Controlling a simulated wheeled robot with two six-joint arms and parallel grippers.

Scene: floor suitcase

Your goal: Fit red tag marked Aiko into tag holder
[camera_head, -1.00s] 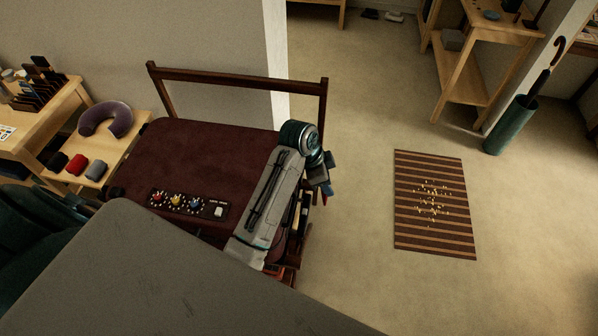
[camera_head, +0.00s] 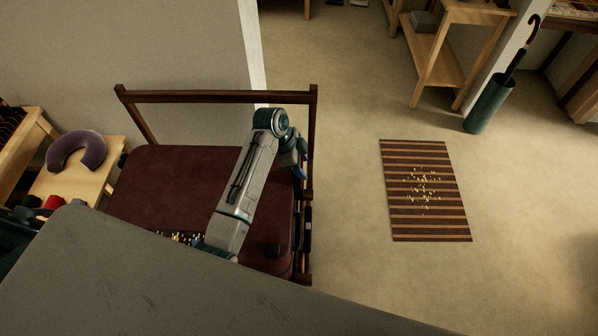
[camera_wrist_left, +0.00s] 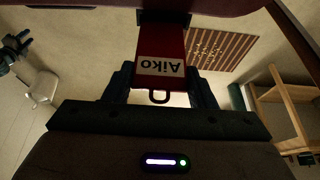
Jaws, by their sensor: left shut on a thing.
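The red tag marked Aiko (camera_wrist_left: 160,48) is in the left wrist view, its white label reading upside down. My left gripper (camera_wrist_left: 162,88) is shut on the tag near its looped end. The tag's other end meets a dark piece (camera_wrist_left: 165,17) under the suitcase's dark red edge, which looks like the tag holder. I cannot tell how far the tag is inside it. In the head view, my left gripper (camera_head: 299,172) is at the right side of the dark red suitcase (camera_head: 170,185), and the tag is hidden. A dark jointed part at the wrist view's left edge may be my right gripper (camera_wrist_left: 16,46).
The suitcase lies on a dark wooden rack (camera_head: 215,96). A side table with a purple neck pillow (camera_head: 76,150) stands at left. A striped rug (camera_head: 425,190) lies on open floor at right, with a green umbrella stand (camera_head: 487,105) beyond.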

